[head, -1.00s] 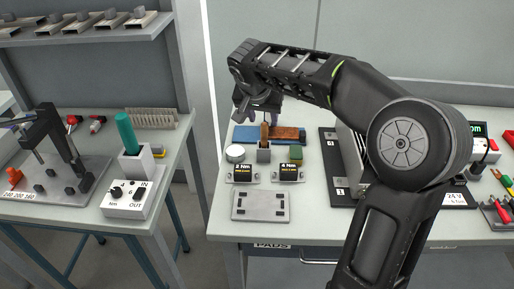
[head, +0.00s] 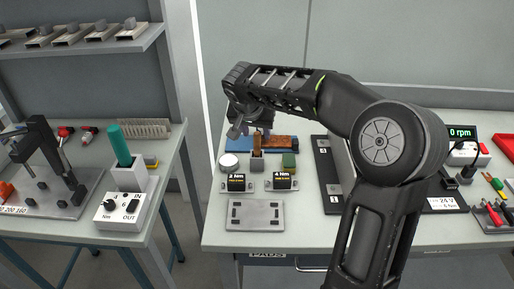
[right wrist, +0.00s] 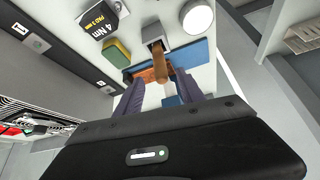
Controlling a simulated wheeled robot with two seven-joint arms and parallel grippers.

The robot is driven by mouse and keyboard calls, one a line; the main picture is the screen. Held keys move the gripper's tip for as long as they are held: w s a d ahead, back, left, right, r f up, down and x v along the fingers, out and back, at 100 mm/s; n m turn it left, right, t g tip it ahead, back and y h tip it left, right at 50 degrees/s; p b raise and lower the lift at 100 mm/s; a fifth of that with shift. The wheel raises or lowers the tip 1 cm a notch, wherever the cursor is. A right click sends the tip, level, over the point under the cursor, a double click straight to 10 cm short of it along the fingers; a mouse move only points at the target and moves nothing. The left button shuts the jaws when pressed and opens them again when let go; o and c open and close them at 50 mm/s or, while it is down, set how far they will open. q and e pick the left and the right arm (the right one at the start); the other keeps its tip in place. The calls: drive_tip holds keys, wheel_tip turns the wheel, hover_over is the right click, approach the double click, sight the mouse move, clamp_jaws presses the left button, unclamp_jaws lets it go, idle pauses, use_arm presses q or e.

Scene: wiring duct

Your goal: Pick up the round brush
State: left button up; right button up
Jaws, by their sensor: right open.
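The round brush shows as an upright brown wooden handle (head: 258,142) standing in a small grey holder (head: 257,162) on the right-hand bench. In the right wrist view the handle (right wrist: 160,66) rises from the grey holder (right wrist: 155,34); any bristles are hidden. My right gripper (head: 252,131) is over the holder, at the upper part of the handle. In the right wrist view its two dark fingers (right wrist: 160,88) are spread apart, with the handle between and just beyond their tips. I cannot tell whether either finger touches it. My left gripper is not in view.
Behind the holder lies a blue and brown flat piece (head: 283,143). A white round tub (head: 229,160) and a green-topped block (head: 289,160) flank it. A dark rail (head: 325,172) stands right.

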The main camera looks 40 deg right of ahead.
sight(256, 134)
drive_tip(key=p+x, duration=0.1)
drive_tip(key=x, duration=0.3)
drive_tip(key=shift+w+f, duration=0.15)
drive_tip(key=shift+f, duration=0.05)
idle(0.3)
clamp_jaws()
idle(0.4)
